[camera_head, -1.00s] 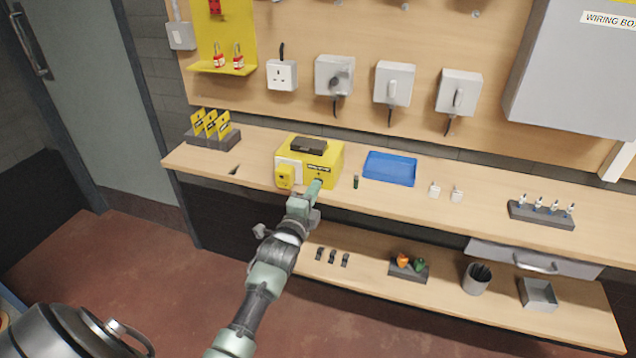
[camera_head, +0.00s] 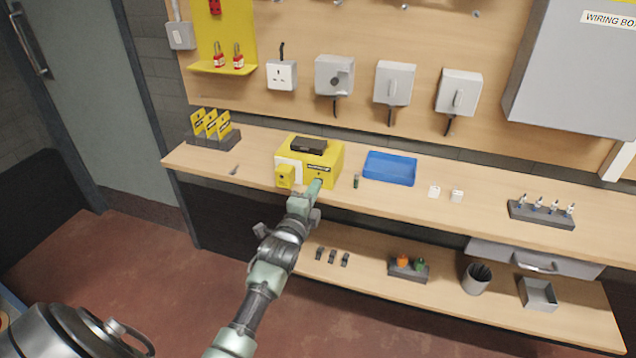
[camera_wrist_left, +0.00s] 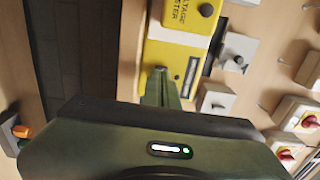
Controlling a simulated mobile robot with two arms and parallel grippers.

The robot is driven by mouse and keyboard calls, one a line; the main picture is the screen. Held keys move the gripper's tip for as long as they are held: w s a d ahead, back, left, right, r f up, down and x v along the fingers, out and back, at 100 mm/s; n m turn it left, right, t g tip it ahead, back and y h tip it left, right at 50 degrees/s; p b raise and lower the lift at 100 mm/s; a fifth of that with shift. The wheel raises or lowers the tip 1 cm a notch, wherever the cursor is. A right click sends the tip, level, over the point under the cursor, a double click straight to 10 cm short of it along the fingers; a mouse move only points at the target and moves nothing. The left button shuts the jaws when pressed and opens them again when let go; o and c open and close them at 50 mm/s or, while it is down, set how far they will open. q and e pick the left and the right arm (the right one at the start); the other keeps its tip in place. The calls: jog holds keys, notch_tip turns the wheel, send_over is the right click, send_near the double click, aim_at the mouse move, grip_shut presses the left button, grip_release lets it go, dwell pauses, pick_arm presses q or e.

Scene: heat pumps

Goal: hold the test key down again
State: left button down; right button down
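The yellow voltage tester (camera_head: 323,172) stands on the bench, with a white panel, a dark top piece and a yellow block with a dark button (camera_head: 284,178) at its front left. In the left wrist view the tester (camera_wrist_left: 178,55) shows sideways, with its lettering and the dark button (camera_wrist_left: 206,10). My left gripper (camera_head: 317,184) is at the right part of the tester's front. In the wrist view its fingers (camera_wrist_left: 160,72) are together, with nothing seen between them. Their tips overlap the tester's face; contact and any key behind them cannot be made out. My right gripper is out of view.
A blue tray (camera_head: 390,168) and a small dark green cylinder (camera_head: 356,182) are right of the tester. A holder with yellow tags (camera_head: 212,138) stands left. Two white blocks and a rack of small tools (camera_head: 541,215) lie further right. A lower shelf runs below the bench.

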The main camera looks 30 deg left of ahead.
pick_arm(q)
jog(key=shift+w, duration=0.3)
dwell(1.2)
dwell(0.8)
jog(key=p+v, duration=0.4)
jog(key=v, duration=0.3)
dwell(0.4)
dwell(0.4)
